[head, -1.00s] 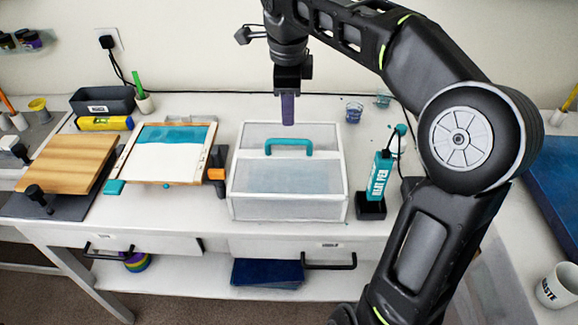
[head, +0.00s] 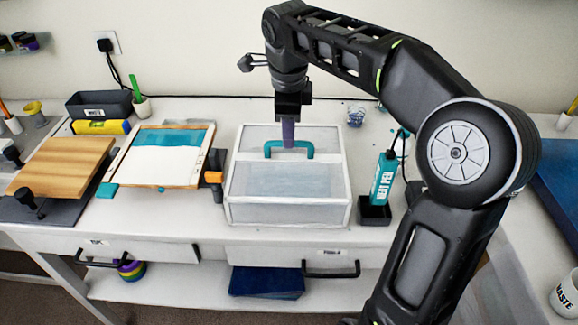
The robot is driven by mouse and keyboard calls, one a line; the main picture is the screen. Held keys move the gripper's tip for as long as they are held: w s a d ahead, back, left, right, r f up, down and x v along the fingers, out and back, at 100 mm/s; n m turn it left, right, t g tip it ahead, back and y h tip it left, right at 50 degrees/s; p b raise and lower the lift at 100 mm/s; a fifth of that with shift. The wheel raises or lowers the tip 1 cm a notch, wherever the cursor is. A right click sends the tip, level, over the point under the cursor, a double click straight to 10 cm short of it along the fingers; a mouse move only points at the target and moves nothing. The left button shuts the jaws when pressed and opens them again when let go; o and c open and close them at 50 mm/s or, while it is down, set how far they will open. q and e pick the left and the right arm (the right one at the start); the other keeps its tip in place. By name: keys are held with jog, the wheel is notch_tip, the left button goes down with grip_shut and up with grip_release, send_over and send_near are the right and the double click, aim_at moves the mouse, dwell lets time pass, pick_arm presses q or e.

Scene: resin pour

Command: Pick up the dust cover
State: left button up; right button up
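The dust cover (head: 287,187) is a clear box with white edges and a teal handle (head: 305,150) on top. It stands on the white table in the middle of the head view. My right gripper (head: 288,140) points straight down, its purple fingers at the teal handle. One finger face hides part of the handle's middle. I cannot tell whether the fingers are open or shut, or whether they touch the handle. My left gripper is not in view.
Left of the cover are a framed panel (head: 160,168) with an orange-black clamp (head: 214,174) and a wooden board (head: 62,166). The heat pen (head: 384,178) stands in its holder close on the right. A small cup (head: 355,116) is behind. A wall closes off the back.

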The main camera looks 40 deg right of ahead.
aim_at(289, 164)
jog(key=shift+w+d+f+p, duration=0.15)
jog(key=shift+f+p, duration=0.1)
jog(key=shift+f, duration=1.05)
jog(key=shift+w+d+f+p, duration=0.15)
jog(key=shift+f+p, duration=0.1)
jog(key=shift+f, duration=1)
grip_shut()
